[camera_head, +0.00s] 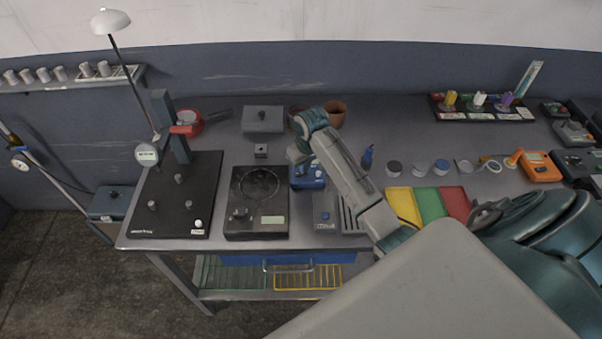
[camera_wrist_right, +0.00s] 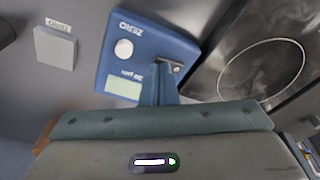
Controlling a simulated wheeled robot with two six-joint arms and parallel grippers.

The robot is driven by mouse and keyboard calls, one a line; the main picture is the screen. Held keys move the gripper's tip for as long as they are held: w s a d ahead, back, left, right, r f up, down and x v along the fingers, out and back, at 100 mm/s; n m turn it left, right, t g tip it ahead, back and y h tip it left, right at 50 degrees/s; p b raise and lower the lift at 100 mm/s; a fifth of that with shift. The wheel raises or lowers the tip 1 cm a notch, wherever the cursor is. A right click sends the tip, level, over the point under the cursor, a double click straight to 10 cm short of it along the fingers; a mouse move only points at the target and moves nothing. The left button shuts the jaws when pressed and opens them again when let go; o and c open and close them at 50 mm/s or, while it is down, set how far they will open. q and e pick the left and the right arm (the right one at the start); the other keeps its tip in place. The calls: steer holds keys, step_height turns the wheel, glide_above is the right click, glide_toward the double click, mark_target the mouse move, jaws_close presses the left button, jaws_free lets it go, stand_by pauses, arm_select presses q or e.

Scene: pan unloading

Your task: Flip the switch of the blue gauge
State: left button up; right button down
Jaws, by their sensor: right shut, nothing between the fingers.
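The blue gauge (camera_head: 312,181) is a small blue box on the table, right of the black round-plate device. In the right wrist view the blue gauge (camera_wrist_right: 180,32) shows a white round knob (camera_wrist_right: 123,48), the word ZERO and a pale display (camera_wrist_right: 123,88). A small metallic switch (camera_wrist_right: 177,68) shows at the fingertips. My right gripper (camera_head: 297,158) is over the gauge's back part, shut and empty. In the wrist view its fingertips (camera_wrist_right: 160,66) are close to the switch; I cannot tell whether they touch it. The gripper partly covers the gauge. My left gripper is not in view.
The black device (camera_head: 258,222) with a round plate stands left of the gauge, and a grey box (camera_head: 326,216) in front. A grey block (camera_head: 263,120) and a small grey switch box (camera_head: 261,151) are behind.

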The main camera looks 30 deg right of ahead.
steer(key=shift+f, duration=0.3)
steer(key=shift+r+p, duration=0.6)
steer(key=shift+r, duration=2.95)
steer(key=shift+f, duration=0.1)
